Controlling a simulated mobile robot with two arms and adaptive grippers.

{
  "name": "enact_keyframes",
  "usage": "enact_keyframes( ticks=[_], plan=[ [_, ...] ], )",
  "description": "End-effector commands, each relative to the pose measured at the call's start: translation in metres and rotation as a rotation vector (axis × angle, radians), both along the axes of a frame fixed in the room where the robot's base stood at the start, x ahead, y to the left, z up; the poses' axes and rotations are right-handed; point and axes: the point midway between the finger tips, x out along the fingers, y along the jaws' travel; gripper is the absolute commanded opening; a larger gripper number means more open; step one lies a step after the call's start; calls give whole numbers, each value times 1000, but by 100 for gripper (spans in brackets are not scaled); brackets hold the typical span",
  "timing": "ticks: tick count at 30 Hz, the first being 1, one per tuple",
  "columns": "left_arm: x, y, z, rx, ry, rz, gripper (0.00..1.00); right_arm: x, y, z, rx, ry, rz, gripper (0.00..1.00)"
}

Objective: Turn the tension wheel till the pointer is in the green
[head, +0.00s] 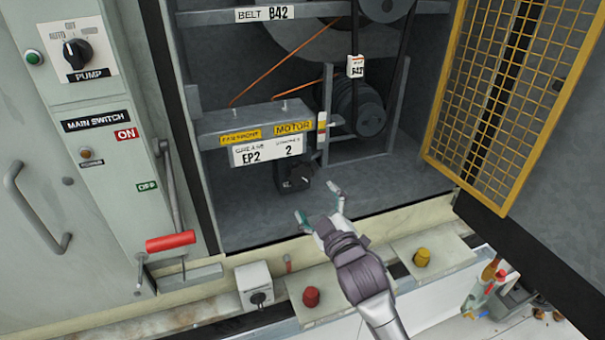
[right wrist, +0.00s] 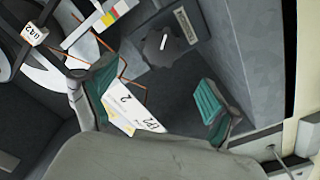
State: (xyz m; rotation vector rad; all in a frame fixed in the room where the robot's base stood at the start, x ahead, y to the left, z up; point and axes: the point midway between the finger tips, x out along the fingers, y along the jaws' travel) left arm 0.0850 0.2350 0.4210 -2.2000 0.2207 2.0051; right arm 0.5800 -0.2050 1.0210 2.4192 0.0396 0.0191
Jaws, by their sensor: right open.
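The tension wheel (head: 293,178) is a small dark lobed knob low on the front of the motor mount, below the grease label. In the right wrist view the wheel (right wrist: 165,45) shows a white mark on its face. A small coloured scale (head: 322,127) stands at the mount's right end, and the scale also shows in the right wrist view (right wrist: 108,18); I cannot make out where its pointer stands. My right gripper (head: 319,204) is open and empty, in front of and slightly right of the wheel, apart from it. My left gripper is out of view.
The cabinet opening has a sill (head: 270,248) along its front. A yellow mesh door (head: 515,95) hangs open at the right. A red-handled main switch lever (head: 170,242) juts out at the left. Belt and pulleys (head: 370,115) sit behind the mount.

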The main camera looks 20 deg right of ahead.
Motion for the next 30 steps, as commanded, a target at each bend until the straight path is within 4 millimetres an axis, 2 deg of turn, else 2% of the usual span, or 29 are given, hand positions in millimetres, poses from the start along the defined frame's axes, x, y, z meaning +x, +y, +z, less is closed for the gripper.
enact_keyframes(
  ticks=[3, 9, 15, 21, 29, 30],
  plan=[
    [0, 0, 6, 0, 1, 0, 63, 27, 1, 3, 2, -1, 0, 89],
    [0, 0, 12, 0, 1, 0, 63, 69, 3, 2, 3, 1, 1, 89],
    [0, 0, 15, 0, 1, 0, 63, 99, 4, 1, 3, 1, 2, 89],
    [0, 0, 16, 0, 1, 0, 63, 110, 4, 0, 3, 2, 1, 89],
    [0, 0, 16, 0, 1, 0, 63, 110, 4, -1, 3, 2, 1, 89],
    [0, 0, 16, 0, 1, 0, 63, 110, 4, -1, 3, 3, 2, 82]
  ],
)
